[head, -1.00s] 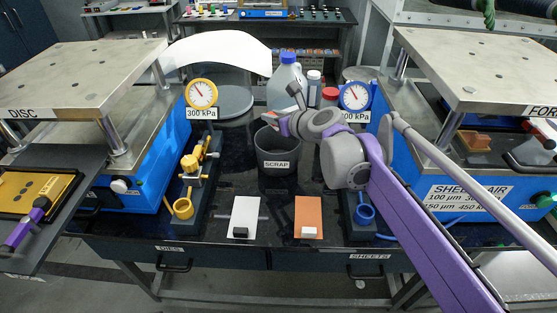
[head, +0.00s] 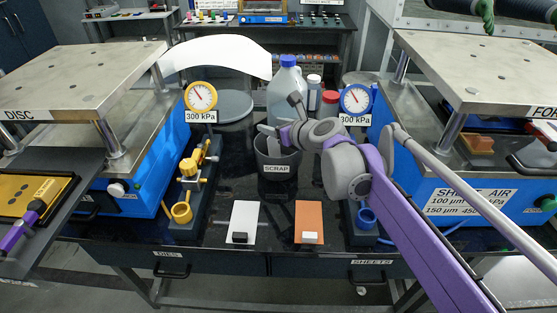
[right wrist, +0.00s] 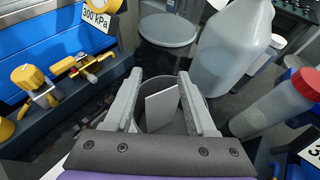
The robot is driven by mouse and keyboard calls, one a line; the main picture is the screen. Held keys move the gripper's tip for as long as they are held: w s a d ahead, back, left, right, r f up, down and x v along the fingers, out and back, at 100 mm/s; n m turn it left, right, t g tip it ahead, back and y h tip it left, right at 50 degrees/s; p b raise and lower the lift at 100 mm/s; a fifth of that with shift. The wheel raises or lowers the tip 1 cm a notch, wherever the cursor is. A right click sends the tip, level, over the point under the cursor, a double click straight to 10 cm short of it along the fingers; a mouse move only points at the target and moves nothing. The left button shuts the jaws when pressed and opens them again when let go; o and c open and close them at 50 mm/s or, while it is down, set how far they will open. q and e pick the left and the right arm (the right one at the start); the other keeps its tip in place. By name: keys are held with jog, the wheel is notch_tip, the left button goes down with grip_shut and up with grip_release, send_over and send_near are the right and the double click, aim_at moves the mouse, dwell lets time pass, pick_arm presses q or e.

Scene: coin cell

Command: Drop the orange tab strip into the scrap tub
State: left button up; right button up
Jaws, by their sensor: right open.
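The scrap tub (head: 277,169) is a dark grey open tub labelled SCRAP, standing in the middle of the black bench. My right gripper (head: 274,134) is over its mouth, fingers pointing into the opening. In the right wrist view my right gripper (right wrist: 158,90) is open, with a gap between its two grey fingers. A pale flat piece (right wrist: 163,107) shows through that gap, within the outline of the tub; I cannot tell what it is. I see no orange tab strip in either view now; the tub's inside is hidden in the head view. My left gripper is not visible.
A large translucent jug (head: 286,88) and a red-capped bottle (head: 330,100) stand behind the tub. White (head: 244,220) and orange (head: 309,220) cards lie in front. Blue presses (head: 145,150) flank the bench, with a yellow valve fixture (head: 190,172) left of the tub.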

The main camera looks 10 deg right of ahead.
jog(key=v, duration=1)
jog(key=shift+s+p, duration=0.2)
jog(key=shift+p, duration=0.15)
jog(key=shift+r, duration=0.15)
jog(key=s+a+f+n+g+p, duration=0.4)
jog(key=s+f+n, duration=0.5)
jog(key=s+n, duration=0.45)
jog(key=s+d+f+n+g+h+p, duration=0.3)
jog(key=s+f+n, duration=0.7)
jog(key=n, duration=0.8)
jog(key=shift+s+d+h, duration=0.75)
jog(key=shift+s+h, duration=0.05)
